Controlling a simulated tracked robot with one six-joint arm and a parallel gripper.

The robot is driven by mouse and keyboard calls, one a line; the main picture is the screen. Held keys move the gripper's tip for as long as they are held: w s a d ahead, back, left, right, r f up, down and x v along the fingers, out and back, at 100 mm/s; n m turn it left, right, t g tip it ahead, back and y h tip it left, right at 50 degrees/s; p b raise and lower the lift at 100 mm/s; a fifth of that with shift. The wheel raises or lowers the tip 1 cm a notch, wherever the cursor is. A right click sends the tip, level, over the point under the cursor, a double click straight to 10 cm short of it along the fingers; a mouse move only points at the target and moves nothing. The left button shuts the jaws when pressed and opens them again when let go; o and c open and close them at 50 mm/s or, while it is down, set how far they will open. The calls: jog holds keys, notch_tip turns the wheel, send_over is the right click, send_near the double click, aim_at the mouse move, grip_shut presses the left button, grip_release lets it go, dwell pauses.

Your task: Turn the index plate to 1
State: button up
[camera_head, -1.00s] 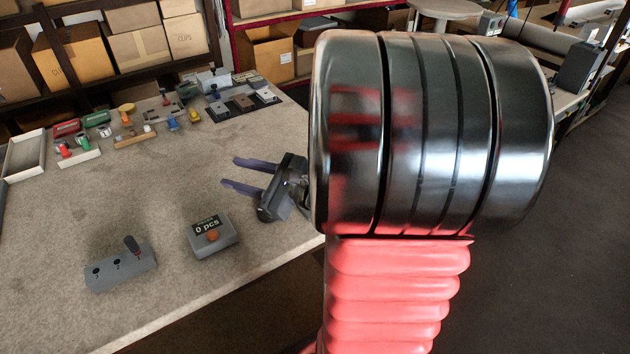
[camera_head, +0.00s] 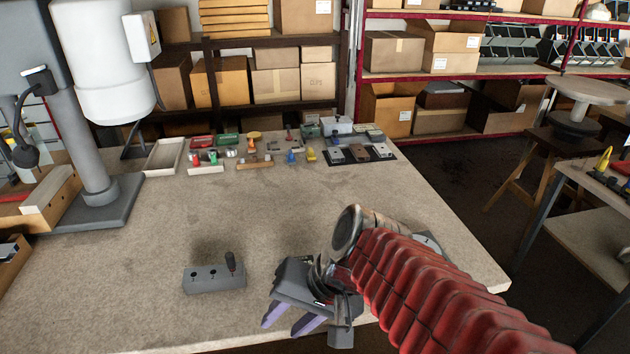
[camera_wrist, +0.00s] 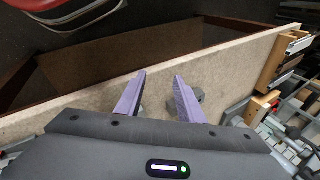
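A pale grey disc-like thing (camera_head: 429,242) with a dark mark lies on the table at the right, mostly hidden behind my arm. It may be the index plate, but its numbers cannot be read. My gripper (camera_head: 287,327) is near the table's front edge, left of the disc and apart from it. Its two purple fingers point toward the front of the table. In the wrist view my gripper (camera_wrist: 159,76) is open, with nothing between the fingers.
A grey block (camera_head: 214,279) with holes and an upright dark peg stands left of my gripper. Small parts, a white tray (camera_head: 163,157) and a dark mat (camera_head: 358,155) line the table's back. A drill-like machine (camera_head: 98,190) stands at the left. The middle of the table (camera_head: 300,205) is clear.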

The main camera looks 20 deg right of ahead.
jog(key=d+r+n+t+h, duration=0.2)
jog(key=d+r+n+h, duration=0.1)
jog(key=n, duration=0.3)
jog(key=shift+s+d+r+h, duration=0.4)
jog(key=shift+r+h, duration=0.2)
jog(key=shift+r, duration=0.25)
jog(key=shift+c, duration=0.5)
jog(key=shift+d, duration=0.1)
